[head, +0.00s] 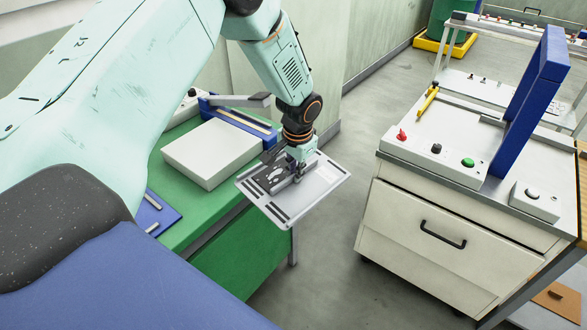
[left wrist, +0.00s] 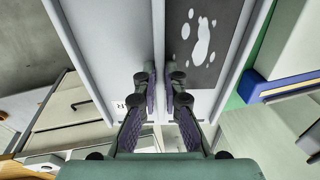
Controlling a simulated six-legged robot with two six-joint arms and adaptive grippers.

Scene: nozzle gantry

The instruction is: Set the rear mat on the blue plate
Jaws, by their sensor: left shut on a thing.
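My left gripper (head: 297,174) is shut on a flat light grey mat (head: 318,186) with black strips along its edges and a dark patch. The mat is held over the floor beside the green table's right end. In the left wrist view, the fingers (left wrist: 160,88) pinch a raised middle part of the mat (left wrist: 108,45); the dark patch bears white blobs, and a small label looks like an R. A blue plate (head: 163,207) with light bars lies on the green table, partly hidden by my arm. My right gripper is not in view.
A white block (head: 210,153) and a blue frame (head: 240,122) stand on the green table (head: 190,220). A cream cabinet (head: 450,235) at the right carries buttons, a yellow-handled tool (head: 428,98) and a tall blue panel (head: 530,100). The floor between them is clear.

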